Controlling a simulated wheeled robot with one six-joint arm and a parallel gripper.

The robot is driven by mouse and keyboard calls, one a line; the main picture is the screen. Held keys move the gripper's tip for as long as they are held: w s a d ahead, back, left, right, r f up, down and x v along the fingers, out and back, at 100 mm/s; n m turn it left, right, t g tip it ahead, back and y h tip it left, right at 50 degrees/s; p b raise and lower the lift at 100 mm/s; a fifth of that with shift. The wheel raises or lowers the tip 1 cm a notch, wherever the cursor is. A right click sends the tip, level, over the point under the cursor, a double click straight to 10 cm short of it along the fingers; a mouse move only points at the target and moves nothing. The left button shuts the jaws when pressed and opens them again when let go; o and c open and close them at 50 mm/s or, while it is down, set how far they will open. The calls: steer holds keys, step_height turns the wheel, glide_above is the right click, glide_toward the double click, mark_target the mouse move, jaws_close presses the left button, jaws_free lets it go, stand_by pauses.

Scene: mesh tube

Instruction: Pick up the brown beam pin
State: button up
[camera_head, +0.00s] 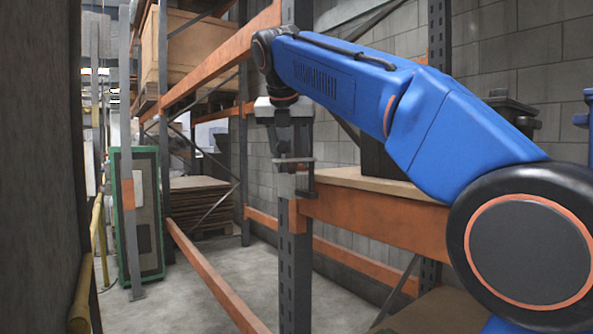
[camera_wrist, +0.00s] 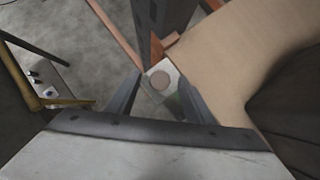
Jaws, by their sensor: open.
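A round brownish disc (camera_wrist: 159,80), which looks like the end of the brown beam pin, shows in the wrist view on a pale grey plate (camera_wrist: 170,70). My gripper (camera_wrist: 160,88) is open, with one finger on each side of the disc in that picture. I cannot tell how far below the fingertips the disc lies. In the head view my gripper (camera_head: 294,161) points down in front of the rack's dark upright (camera_head: 294,240), close to the end of the orange beam. The pin cannot be made out clearly there.
An orange beam (camera_head: 375,222) carries a wooden shelf board (camera_head: 365,182), right of my gripper. The upright stands close to my fingers. A green-framed panel (camera_head: 140,215) and a yellow rail (camera_head: 92,250) are at left. Grey floor (camera_head: 210,265) shows between rack beams.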

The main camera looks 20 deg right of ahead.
steer(key=shift+w+f, duration=0.1)
steer(key=shift+f, duration=0.1)
steer(key=c, duration=1.1)
steer(key=shift+c, duration=0.2)
